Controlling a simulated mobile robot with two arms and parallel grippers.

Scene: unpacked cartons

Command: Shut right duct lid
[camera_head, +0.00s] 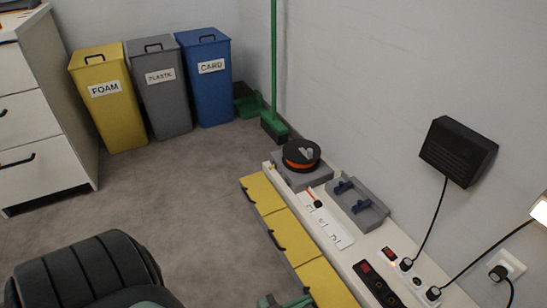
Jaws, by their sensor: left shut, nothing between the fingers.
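Yellow lids with dark handles run in a row along the front of the long white bench. The nearest yellow lid (328,284) is at the bottom, cut by the frame edge; I take it as the right duct lid, but cannot tell surely. A middle yellow lid (293,238) and a far yellow lid (263,193) follow behind it. I cannot tell how far each is open. My left gripper (284,300) shows only as green tips at the bottom edge, shut and empty, just left of the nearest lid. Contact is unclear. My right gripper is out of view.
The bench top (345,252) carries a black-orange spool (301,154), a grey holder (357,203) and power sockets (376,286). Yellow, grey and blue bins (205,80) stand at the back. The carpet between is clear.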

